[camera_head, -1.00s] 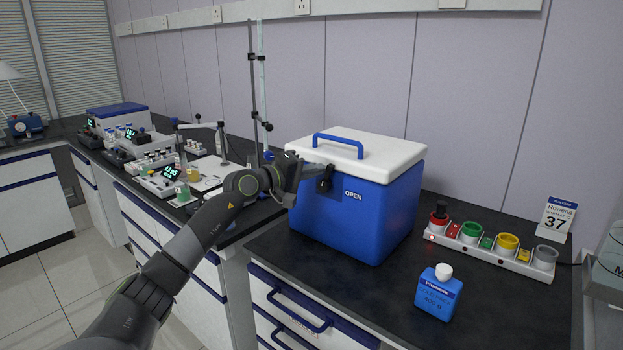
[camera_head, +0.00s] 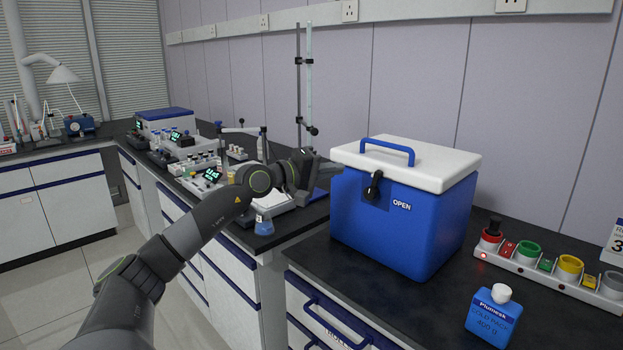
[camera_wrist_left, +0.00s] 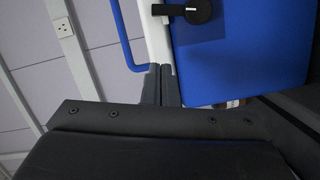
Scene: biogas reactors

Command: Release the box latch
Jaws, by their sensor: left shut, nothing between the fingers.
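The box is a blue cooler (camera_head: 400,235) with a white lid (camera_head: 430,165) and a blue carry handle (camera_head: 388,150). Its black latch (camera_head: 374,187) is on the front at the upper left, beside the word OPEN. In the left wrist view the latch (camera_wrist_left: 198,11) has its round knob on the blue front, and its lever reaches across the white lid edge (camera_wrist_left: 157,35). My left gripper (camera_head: 322,172) is left of the box, apart from the latch, with its fingers shut and empty. The fingers also show in the left wrist view (camera_wrist_left: 160,72). My right gripper is out of view.
A blue cold pack bottle (camera_head: 494,314) stands on the dark bench right of the box. A white strip with coloured holders (camera_head: 545,268) lies behind it. A burette stand (camera_head: 299,90), a flask (camera_head: 263,224) and instruments stand on the left bench.

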